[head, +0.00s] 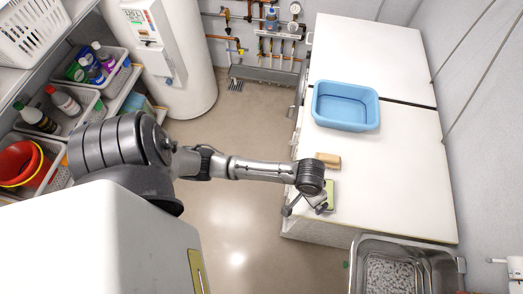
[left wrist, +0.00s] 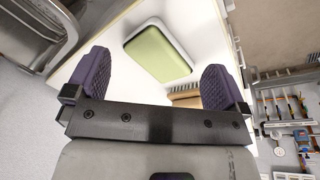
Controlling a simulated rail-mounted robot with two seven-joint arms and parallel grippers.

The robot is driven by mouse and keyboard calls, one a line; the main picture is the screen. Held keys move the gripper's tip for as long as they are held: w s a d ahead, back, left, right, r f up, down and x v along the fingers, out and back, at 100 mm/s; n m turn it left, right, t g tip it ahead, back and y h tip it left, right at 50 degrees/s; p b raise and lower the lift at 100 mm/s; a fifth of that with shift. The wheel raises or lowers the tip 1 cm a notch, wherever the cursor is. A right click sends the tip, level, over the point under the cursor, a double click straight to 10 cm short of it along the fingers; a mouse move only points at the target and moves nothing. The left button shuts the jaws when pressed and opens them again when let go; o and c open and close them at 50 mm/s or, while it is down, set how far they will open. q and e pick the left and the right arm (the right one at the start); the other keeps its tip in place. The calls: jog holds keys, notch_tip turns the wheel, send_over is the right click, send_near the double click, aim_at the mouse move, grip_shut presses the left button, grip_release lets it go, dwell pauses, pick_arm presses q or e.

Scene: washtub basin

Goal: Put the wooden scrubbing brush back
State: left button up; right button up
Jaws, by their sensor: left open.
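The wooden scrubbing brush (head: 328,160) lies on the white worktop near its left edge, in front of the blue tub. In the left wrist view the brush (left wrist: 184,92) shows its bristles and is partly hidden behind the right-hand finger. My left gripper (head: 306,208) is at the worktop's left edge, nearer the robot than the brush and apart from it. Its two dark purple fingers stand wide apart in the left wrist view (left wrist: 156,78), with nothing held between them. My right gripper is in neither view.
A green block with a white rim (left wrist: 160,52) lies close by the left gripper; it also shows in the head view (head: 331,188). A blue tub (head: 345,122) stands farther back. A steel sink (head: 440,262) is at the front. The worktop's right side is clear.

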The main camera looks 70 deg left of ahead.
pick_arm(q)
jog(key=s+a+r+m+t, duration=0.1)
jog(key=s+r+m, duration=0.1)
jog(key=s, duration=0.6)
jog(key=s+a+r+m+y, duration=0.1)
jog(key=s+r+m, duration=0.1)
jog(key=s, duration=0.6)
jog(key=shift+r+m+t, duration=0.35)
jog(key=shift+m+t, duration=0.05)
jog(key=shift+m, duration=0.1)
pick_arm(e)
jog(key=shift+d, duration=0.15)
